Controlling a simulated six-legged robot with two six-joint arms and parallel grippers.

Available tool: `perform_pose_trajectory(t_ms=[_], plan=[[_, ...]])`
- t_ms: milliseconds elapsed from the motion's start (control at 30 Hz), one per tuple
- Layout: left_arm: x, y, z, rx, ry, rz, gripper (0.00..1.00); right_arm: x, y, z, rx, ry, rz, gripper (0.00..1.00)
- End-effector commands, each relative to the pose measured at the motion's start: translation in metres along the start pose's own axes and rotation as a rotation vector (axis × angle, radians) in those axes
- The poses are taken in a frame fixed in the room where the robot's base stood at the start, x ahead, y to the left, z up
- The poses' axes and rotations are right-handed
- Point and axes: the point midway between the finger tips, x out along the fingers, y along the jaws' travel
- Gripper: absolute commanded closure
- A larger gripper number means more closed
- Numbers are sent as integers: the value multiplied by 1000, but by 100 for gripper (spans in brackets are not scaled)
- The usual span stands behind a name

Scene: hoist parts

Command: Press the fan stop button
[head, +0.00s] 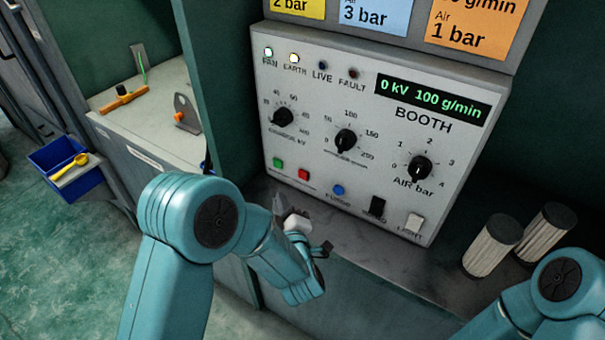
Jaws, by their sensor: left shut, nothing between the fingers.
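The control panel (385,105) is a light grey box marked BOOTH, standing on a dark ledge. A red button (303,174), which looks like the fan stop button, sits low on its left side beside a green button (278,162); the labels under them are not readable. The fan lamp (268,51) at the top left is lit. My left gripper (279,204) is shut and empty, below and slightly left of the red button, and appears apart from it. My right arm enters at the bottom right; its gripper is out of view.
A blue button (338,190), a black switch (376,208) and a light switch (414,222) line the panel's lower edge. Knobs sit above. Two filter cartridges (492,246) (545,232) stand right of the panel. A blue bin (65,165) hangs at the far left.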

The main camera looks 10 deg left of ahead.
Motion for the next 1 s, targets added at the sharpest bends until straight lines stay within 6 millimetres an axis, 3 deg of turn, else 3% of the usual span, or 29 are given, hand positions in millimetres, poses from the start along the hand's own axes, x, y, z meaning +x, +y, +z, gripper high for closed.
perform_pose_trajectory(t_ms=[233, 433, 1000], plan=[[26, 20, 17, -1, 1, 0, 100, -10, -4, 0, 0, 0, 0, 31], [39, 27, 30, -1, 0, 0, 100, 0, 0, 0, 0, 0, 0, 31], [44, 32, 32, 1, -1, 0, 100, 1, 0, 0, 0, 0, 0, 31]])
